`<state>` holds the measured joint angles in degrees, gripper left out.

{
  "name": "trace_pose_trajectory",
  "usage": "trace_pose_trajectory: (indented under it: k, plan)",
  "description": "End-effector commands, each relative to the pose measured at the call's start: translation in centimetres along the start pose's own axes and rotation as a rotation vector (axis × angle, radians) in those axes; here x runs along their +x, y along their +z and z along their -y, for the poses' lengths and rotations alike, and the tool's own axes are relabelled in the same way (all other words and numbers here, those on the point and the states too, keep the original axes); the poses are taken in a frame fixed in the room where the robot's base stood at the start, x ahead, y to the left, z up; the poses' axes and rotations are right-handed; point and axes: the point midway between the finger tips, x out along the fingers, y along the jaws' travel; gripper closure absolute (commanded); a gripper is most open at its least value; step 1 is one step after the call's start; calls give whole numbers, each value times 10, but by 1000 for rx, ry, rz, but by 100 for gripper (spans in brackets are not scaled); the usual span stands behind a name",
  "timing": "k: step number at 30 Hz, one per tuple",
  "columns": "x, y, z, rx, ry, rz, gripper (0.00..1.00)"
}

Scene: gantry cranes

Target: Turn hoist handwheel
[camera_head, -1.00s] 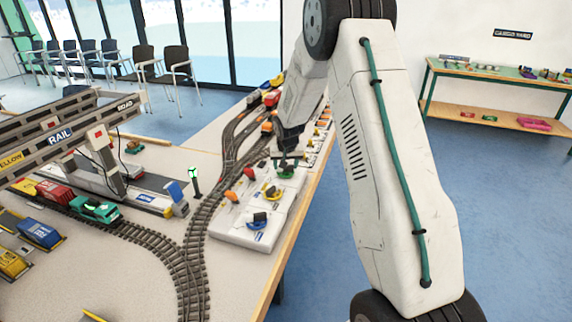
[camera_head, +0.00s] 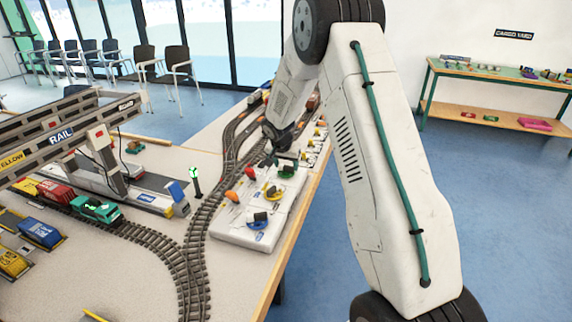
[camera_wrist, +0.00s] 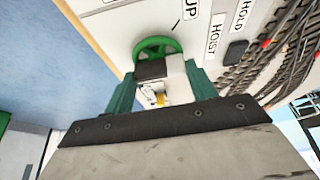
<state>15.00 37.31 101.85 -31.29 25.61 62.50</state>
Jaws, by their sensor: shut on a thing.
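The green hoist handwheel (camera_wrist: 158,45) lies on the white control panel (camera_head: 226,224), beside the printed words HOIST and UP in the wrist view. My gripper (camera_wrist: 160,82) is shut at the wheel, its two green fingers on either side of a dark and white block that is the wheel's grip. The block hides part of the wheel's rim. In the head view my gripper (camera_head: 284,160) is at the far part of the panel, over the green wheel (camera_head: 287,171), which is partly hidden.
Open floor lies right of the table edge.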

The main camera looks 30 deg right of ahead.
Motion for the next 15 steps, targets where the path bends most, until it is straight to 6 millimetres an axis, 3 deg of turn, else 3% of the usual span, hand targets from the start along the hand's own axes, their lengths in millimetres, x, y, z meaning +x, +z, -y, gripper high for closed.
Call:
trace_pose_trajectory:
  k: [6,7,9,15]
  plan:
    - [0,0,0,0,1,0,66]
    - [0,0,0,0,1,1,35]
    - [0,0,0,0,0,0,22]
    - [0,0,0,-1,0,0,22]
